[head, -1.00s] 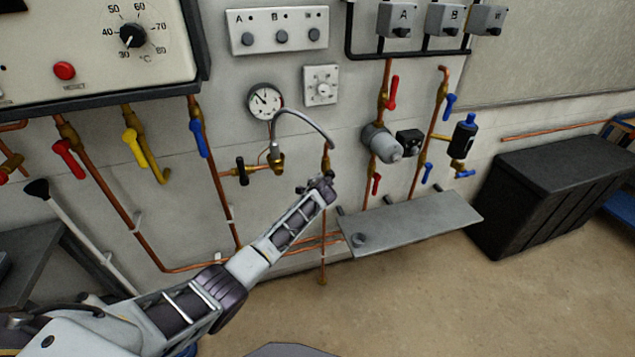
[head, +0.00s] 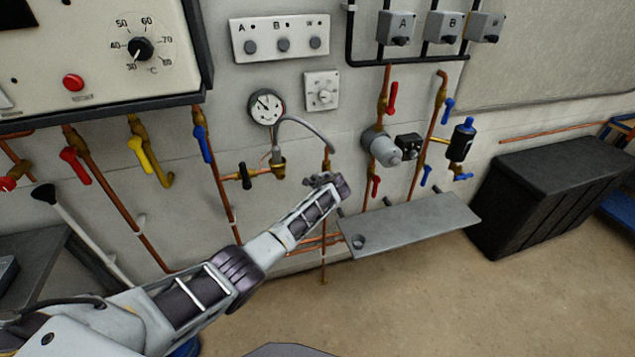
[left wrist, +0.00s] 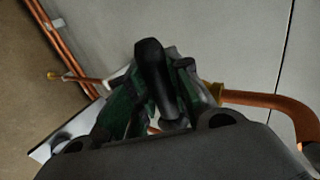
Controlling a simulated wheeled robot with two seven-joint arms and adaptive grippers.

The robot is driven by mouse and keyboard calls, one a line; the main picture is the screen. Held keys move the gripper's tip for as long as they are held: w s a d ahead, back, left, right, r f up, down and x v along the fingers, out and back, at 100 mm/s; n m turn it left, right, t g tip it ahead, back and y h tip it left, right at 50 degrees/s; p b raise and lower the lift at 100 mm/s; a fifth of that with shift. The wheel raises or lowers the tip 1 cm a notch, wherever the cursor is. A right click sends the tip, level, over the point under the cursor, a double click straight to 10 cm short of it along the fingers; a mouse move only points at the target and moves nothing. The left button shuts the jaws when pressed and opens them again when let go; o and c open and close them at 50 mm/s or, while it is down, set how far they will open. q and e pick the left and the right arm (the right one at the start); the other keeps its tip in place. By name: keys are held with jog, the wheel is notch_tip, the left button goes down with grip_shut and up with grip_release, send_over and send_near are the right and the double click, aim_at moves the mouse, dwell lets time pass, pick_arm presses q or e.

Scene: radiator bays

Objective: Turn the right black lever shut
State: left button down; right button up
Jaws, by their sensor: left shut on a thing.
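My left gripper (head: 322,180) is at the vertical copper pipe below the right end of the braided hose (head: 308,130). In the left wrist view, its fingers (left wrist: 160,100) are closed around a black lever handle (left wrist: 152,65), whose rounded end sticks out between them. In the head view the gripper and wrist hide this right black lever, so I cannot tell its exact angle there. Another black lever (head: 245,175) is on the pipe to the left, standing roughly upright and apart from the gripper. My right gripper is not in view.
A grey shelf (head: 415,225) juts out to the right of my wrist. Red levers (head: 392,98) and a grey pump (head: 381,148) are close on the right. A black chest (head: 550,195) stands farther right.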

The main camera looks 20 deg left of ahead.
pick_arm(q)
jog(key=c, duration=1.3)
grip_release()
jog(key=shift+d+r, duration=0.1)
jog(key=shift+s, duration=0.15)
jog(key=v, duration=1.1)
jog(key=shift+s+r, duration=0.2)
jog(key=shift+d, duration=0.2)
